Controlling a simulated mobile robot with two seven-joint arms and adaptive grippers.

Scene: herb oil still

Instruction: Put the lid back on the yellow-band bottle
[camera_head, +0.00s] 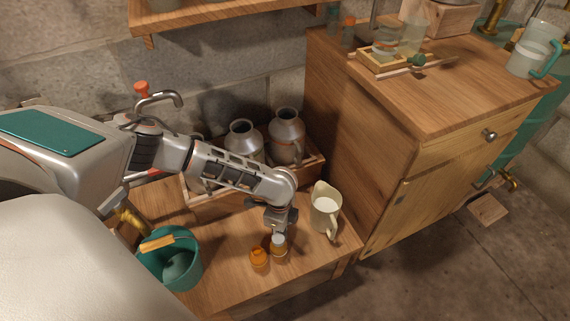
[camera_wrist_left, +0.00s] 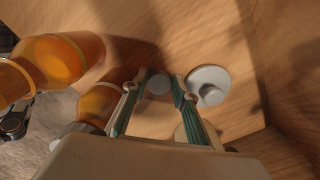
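My left gripper (camera_head: 279,229) points down over the wooden bench. Just below it in the head view are a pale grey top and an amber bottle (camera_head: 279,250). A second amber bottle (camera_head: 259,258) stands close to its left. In the left wrist view the fingers (camera_wrist_left: 161,80) are partly apart, with a small grey disc (camera_wrist_left: 158,84) between the tips; whether they grip it is unclear. A larger grey lid with a knob (camera_wrist_left: 208,84) shows right of the right finger. Amber bottles (camera_wrist_left: 62,60) (camera_wrist_left: 98,103) show to the left. My right gripper is not visible.
A cream jug (camera_head: 325,207) stands right of the gripper. A teal bucket (camera_head: 185,272) is at the left. Metal cans (camera_head: 287,136) stand in a wooden crate behind the arm. A tall wooden cabinet (camera_head: 335,140) borders the bench at the right.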

